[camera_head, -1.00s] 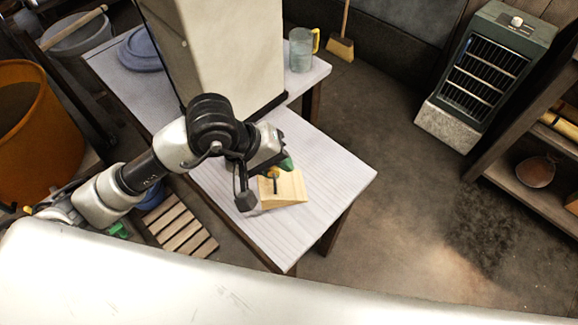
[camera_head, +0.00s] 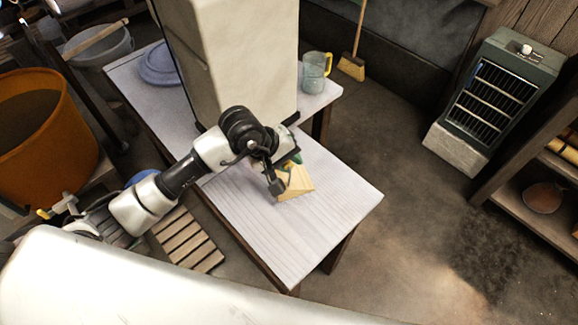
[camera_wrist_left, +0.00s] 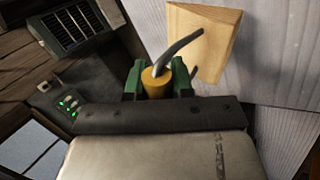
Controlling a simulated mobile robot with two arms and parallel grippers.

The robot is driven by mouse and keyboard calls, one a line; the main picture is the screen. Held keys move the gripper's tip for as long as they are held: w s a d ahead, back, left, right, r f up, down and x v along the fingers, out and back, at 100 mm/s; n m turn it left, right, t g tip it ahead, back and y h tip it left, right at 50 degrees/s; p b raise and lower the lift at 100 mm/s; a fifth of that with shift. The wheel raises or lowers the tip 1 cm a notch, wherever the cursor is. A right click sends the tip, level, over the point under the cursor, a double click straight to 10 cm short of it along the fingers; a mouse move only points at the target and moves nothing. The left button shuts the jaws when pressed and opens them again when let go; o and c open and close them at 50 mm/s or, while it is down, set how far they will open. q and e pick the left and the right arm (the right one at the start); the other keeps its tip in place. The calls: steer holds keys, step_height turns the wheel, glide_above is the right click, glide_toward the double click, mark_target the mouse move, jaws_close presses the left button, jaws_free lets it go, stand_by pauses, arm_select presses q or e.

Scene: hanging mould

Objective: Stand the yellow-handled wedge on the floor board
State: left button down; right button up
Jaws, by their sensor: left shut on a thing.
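The wooden wedge (camera_head: 297,183) is pale wood and is at the white table top, below and in front of the tall cream block. In the left wrist view the wedge (camera_wrist_left: 205,38) shows at the top, with a bent grey metal rod running to its yellow handle (camera_wrist_left: 156,82). My left gripper (camera_head: 285,170) is shut on the yellow handle; its green fingers (camera_wrist_left: 157,80) sit on both sides of it. I cannot tell whether the wedge touches the table. My right gripper is not in view. No floor board can be made out for certain.
The white table (camera_head: 325,225) has free room at its front right. A tall cream block (camera_head: 235,65) stands behind the gripper. A glass jug (camera_head: 315,72) is at the back. A slatted pallet (camera_head: 188,242) lies on the floor at left; a heater (camera_head: 492,100) stands at right.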

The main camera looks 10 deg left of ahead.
mark_target(301, 177)
arm_select(q)
step_height(301, 177, down, 4)
steer(key=shift+a+r+p, duration=0.1)
steer(key=shift+p, duration=0.45)
steer(key=shift+w+f, duration=0.1)
steer(key=shift+f, duration=0.1)
steer(key=shift+f+b, duration=0.2)
steer(key=shift+b, duration=0.1)
steer(key=c, duration=1)
jaws_free()
steer(key=shift+r, duration=0.1)
